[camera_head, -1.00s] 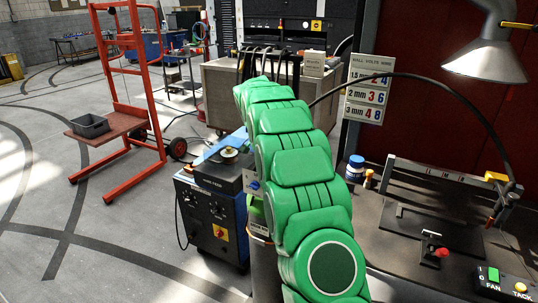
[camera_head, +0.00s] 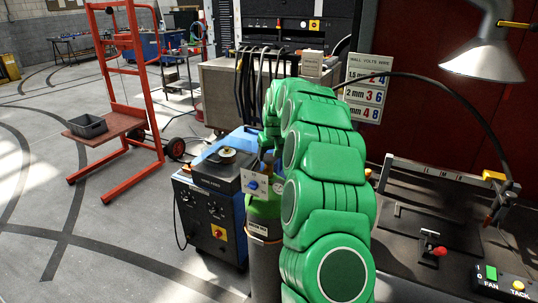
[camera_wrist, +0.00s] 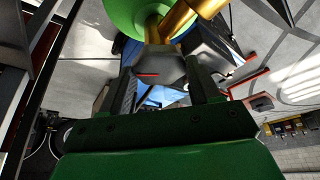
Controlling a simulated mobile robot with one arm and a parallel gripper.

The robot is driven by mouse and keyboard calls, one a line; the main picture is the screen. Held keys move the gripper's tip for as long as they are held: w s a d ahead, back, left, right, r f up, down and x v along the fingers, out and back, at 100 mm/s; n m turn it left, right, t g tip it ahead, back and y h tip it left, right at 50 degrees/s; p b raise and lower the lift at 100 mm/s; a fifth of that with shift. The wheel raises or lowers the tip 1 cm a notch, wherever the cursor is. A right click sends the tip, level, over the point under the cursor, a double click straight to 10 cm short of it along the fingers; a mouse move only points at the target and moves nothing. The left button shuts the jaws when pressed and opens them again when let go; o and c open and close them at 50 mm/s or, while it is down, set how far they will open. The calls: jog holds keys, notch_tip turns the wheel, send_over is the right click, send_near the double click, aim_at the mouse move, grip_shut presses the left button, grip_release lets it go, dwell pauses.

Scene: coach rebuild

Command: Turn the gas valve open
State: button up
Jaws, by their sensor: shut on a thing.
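The gas cylinder (camera_head: 263,210) stands upright beside the blue welding machine, with a green shoulder and dark lower body. Its green top shows at the top of the wrist view (camera_wrist: 128,14). A brass valve body (camera_wrist: 182,20) rises from it, with a grey faceted valve knob (camera_wrist: 160,64) carrying a short red line. My gripper (camera_wrist: 164,80) is shut on this knob, one dark finger on each side. In the head view, my green arm hides most of the gripper and valve. A small plate with a blue knob (camera_head: 254,185) sits in front of the cylinder top.
The blue welding machine (camera_head: 211,208) stands just left of the cylinder. A dark workbench (camera_head: 425,262) with a lamp (camera_head: 485,52) above it is on the right. A red trolley (camera_head: 120,120) stands at the left, with open floor around it.

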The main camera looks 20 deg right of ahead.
jog(key=n, duration=0.2)
jog(key=n+y, duration=0.1)
jog(key=n, duration=0.1)
jog(key=n+y, duration=0.1)
jog(key=n, duration=0.1)
jog(key=shift+w+d+g, duration=0.15)
jog(key=shift+d+g, duration=0.1)
jog(key=shift+g, duration=0.05)
jog(key=n+y, duration=0.1)
jog(key=n, duration=0.1)
jog(key=n+g, duration=0.1)
jog(key=n, duration=0.2)
jog(key=shift+d+y, duration=0.1)
jog(key=shift+y, duration=0.3)
jog(key=shift+n+g, duration=0.3)
jog(key=o, duration=1.1)
jog(key=shift+c, duration=0.2)
jog(key=shift+r, duration=0.15)
